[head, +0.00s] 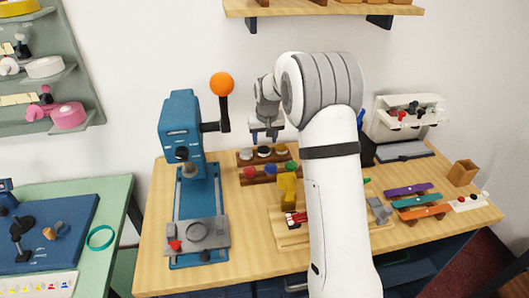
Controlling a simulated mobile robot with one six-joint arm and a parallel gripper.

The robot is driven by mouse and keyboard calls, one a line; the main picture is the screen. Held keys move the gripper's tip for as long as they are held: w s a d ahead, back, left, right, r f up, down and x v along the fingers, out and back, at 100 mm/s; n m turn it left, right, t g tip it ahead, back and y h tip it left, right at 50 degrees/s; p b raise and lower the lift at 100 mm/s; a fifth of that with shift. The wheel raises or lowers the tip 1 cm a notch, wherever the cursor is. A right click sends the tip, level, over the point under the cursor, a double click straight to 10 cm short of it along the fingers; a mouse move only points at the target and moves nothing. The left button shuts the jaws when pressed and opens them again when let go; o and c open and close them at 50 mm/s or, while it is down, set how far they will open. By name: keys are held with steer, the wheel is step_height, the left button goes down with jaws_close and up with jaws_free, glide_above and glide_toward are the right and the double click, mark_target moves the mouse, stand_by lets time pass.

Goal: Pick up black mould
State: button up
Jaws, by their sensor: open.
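My gripper (264,135) is open and empty, pointing down above the back of the wooden table, well to the right of the mat. My arm hides part of the table's middle.
A blue press (182,140) with an orange-knobbed lever stands between the mat and my gripper. Wall shelves (45,80) at upper left hold white, pink and yellow moulds. Racks of stamps (265,172) sit below my gripper. Coloured strips (415,200) lie at right.

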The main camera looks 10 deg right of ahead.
mark_target(263, 149)
steer(key=p+x, duration=0.1)
steer(key=x, duration=0.4)
steer(key=shift+w+f, duration=0.2)
steer(key=shift+f, duration=0.15)
steer(key=shift+c, duration=0.6)
steer(key=c, duration=0.6)
steer(key=shift+c, duration=0.2)
steer(key=shift+r, duration=0.15)
steer(key=shift+r, duration=0.65)
steer(key=shift+d+r+b, duration=0.2)
steer(key=shift+r+b, duration=0.25)
steer(key=shift+r, duration=0.6)
steer(key=d+b, duration=0.2)
steer(key=d, duration=1.5)
steer(key=shift+d, duration=0.3)
